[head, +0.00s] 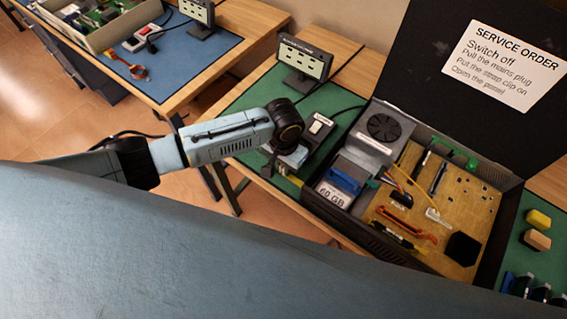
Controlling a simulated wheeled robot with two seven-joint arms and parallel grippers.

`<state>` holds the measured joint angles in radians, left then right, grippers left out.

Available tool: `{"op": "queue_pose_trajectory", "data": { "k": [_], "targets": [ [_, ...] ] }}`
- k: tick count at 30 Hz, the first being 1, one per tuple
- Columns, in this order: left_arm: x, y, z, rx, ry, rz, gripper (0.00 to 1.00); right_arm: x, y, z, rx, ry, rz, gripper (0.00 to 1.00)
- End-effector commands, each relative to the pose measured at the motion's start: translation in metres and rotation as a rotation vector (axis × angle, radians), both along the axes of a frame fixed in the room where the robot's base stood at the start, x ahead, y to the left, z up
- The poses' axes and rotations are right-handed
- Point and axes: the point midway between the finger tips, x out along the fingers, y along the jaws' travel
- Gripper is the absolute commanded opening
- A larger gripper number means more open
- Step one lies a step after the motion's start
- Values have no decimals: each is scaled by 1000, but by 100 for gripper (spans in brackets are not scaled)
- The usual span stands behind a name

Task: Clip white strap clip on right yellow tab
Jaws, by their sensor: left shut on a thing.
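My left gripper (283,164) points down at the near edge of the left part of the green mat, beside the grey switch box (318,127). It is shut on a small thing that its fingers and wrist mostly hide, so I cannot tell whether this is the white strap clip. A small yellow piece (296,181) shows just below the gripper at the mat's edge; I cannot tell whether it is a yellow tab. A small white connector (437,217) lies inside the open case. My right gripper is out of view.
A socket panel (304,58) stands behind. Yellow (538,219) and tan blocks sit at right. My own arm fills the foreground.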

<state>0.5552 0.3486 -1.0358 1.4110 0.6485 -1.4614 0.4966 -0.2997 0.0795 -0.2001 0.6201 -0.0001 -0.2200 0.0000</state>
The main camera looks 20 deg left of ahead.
Motion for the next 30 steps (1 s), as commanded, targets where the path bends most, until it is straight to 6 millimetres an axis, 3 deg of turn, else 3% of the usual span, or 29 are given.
{"op": "queue_pose_trajectory", "data": {
  "k": [7,8,13,25,28,30],
  "targets": [
    [0,0,-2,0,0,0,3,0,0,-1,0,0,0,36],
    [0,0,-2,0,0,0,18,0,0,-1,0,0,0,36],
    [0,0,-2,0,0,0,41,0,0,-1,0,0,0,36],
    [0,0,-2,0,0,0,41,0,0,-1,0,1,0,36],
    [0,0,-2,0,0,0,54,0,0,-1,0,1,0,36],
    [0,0,-2,0,0,0,56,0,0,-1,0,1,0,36]
  ]
}}
